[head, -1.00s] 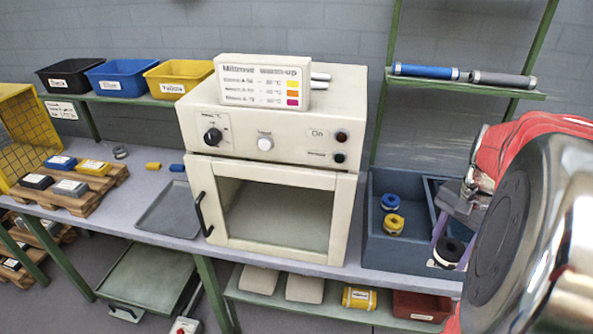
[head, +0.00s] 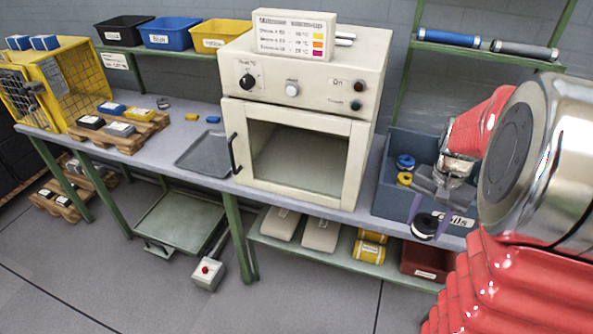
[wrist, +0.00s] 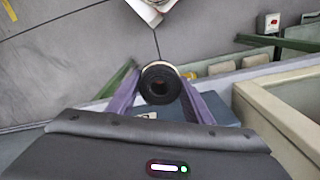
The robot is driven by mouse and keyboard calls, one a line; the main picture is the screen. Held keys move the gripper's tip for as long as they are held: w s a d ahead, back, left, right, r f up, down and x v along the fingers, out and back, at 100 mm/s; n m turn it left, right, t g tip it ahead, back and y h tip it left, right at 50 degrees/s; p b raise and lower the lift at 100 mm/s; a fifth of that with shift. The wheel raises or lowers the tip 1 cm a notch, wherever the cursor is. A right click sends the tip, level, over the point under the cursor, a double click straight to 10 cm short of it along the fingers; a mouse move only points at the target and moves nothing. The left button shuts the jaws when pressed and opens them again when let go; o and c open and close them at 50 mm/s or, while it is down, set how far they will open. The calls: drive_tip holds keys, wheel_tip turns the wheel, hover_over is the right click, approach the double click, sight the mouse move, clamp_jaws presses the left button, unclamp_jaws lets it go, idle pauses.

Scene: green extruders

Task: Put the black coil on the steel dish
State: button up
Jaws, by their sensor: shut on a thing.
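The black coil (head: 425,225) is a short black roll with pale rims. My gripper (head: 428,212) is shut on it with two purple fingers, in front of the grey-blue coil bin's front wall. In the wrist view the coil (wrist: 160,84) sits between the fingertips of my gripper (wrist: 158,88), its dark round end facing the camera. The steel dish (head: 205,154) is a flat, empty grey tray on the bench, left of the oven. It is far to the left of my gripper.
The cream oven (head: 292,150) stands between the dish and the coil bin (head: 388,205), its handle (head: 234,153) sticking out toward the dish. Blue and yellow coils (head: 404,170) remain in the bin. A pallet of blocks (head: 125,130) lies left of the dish.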

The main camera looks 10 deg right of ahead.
drive_tip(key=w+a+f+n, duration=0.5)
drive_tip(key=w+a+f, duration=0.2)
drive_tip(key=a, duration=0.5)
drive_tip(key=w+a+f+n, duration=0.5)
drive_tip(key=w+a+f, duration=0.2)
drive_tip(key=a+f, duration=0.5)
drive_tip(key=shift+w+a+n, duration=0.15)
drive_tip(key=shift+a+n, duration=0.15)
drive_tip(key=shift+a, duration=0.5)
